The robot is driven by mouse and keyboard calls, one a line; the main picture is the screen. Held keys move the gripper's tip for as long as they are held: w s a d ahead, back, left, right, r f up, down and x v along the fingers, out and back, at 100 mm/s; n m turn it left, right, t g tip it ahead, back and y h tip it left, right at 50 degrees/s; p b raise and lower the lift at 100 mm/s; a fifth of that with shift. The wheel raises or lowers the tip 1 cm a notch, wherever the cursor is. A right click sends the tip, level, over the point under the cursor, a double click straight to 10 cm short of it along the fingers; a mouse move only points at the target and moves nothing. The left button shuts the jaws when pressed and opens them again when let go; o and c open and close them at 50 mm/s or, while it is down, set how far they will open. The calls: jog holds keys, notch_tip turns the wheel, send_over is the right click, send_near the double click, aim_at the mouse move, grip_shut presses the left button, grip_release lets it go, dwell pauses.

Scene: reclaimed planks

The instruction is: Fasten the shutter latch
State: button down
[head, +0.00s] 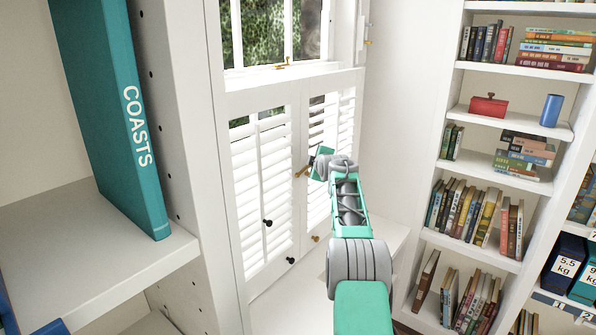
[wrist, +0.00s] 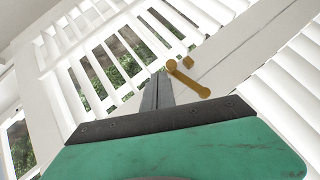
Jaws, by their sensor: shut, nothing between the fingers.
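The white louvred shutters (head: 262,185) stand closed below the window. A brass latch bar (head: 302,172) sits where the two panels meet. In the wrist view the latch bar (wrist: 188,79) lies slanted, with a round boss at its upper-left end and a rounded lower-right end. A small brass keeper (wrist: 188,62) is just above it, and the bar appears apart from it. My gripper (head: 317,168) is at the shutters, just right of the latch. In the wrist view its shut, empty fingers (wrist: 158,76) point close beside the boss; I cannot tell if they touch.
Black knobs (head: 267,223) and a brass knob (head: 315,238) stick out lower on the shutters. A white shelf unit with a teal book (head: 120,110) stands close on the left. A bookcase (head: 455,115) fills the right. A white ledge (head: 300,300) lies below the shutters.

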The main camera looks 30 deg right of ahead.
jog(key=shift+a+r+p, duration=0.1)
jog(key=shift+r+p, duration=0.5)
jog(key=shift+r, duration=0.35)
jog(key=shift+r, duration=0.1)
jog(key=s+r+b, duration=0.2)
jog(key=s+r, duration=0.6)
jog(key=r, duration=0.2)
jog(key=shift+a+r+b, duration=0.15)
jog(key=shift+b, duration=0.15)
